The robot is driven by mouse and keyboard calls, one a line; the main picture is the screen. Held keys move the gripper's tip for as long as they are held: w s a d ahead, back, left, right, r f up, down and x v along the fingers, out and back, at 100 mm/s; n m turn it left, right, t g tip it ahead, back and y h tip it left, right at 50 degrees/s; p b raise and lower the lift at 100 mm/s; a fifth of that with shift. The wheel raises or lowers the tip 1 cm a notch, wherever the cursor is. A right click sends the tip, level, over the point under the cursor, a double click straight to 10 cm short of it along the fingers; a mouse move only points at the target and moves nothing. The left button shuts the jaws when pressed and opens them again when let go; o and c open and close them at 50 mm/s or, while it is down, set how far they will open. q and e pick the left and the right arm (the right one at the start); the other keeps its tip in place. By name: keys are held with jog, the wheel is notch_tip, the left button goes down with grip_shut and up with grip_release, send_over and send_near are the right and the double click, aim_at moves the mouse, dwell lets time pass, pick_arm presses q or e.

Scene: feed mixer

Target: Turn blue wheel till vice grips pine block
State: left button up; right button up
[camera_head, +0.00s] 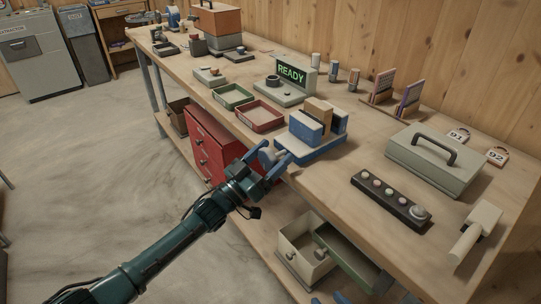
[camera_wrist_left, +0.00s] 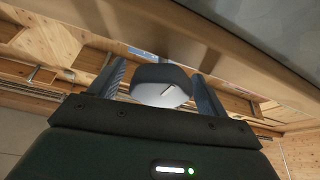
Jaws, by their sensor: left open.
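The vice (camera_head: 322,153) has a blue base and stands near the bench's front edge. The pine block (camera_head: 318,108) is upright between its front jaw (camera_head: 306,127) and rear jaw (camera_head: 340,116); I cannot tell whether both jaws touch it. My left gripper (camera_head: 276,161) is open at the front of the vice, its blue fingers on either side of a rounded grey part (camera_head: 266,153). In the left wrist view a dark and white rounded part (camera_wrist_left: 161,86) lies between the open fingers; contact is unclear. The blue wheel is not clearly distinguishable. My right gripper is not recognisable in view.
A red tray (camera_head: 260,118) and a green tray (camera_head: 233,96) lie left of the vice. A READY display (camera_head: 292,72) stands behind. A button strip (camera_head: 391,199) and a grey case (camera_head: 437,165) are to the right. A red drawer cabinet (camera_head: 212,148) stands below the bench.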

pick_arm(q)
jog(key=shift+c, duration=0.3)
jog(key=c, duration=0.9)
jog(key=shift+c, duration=0.2)
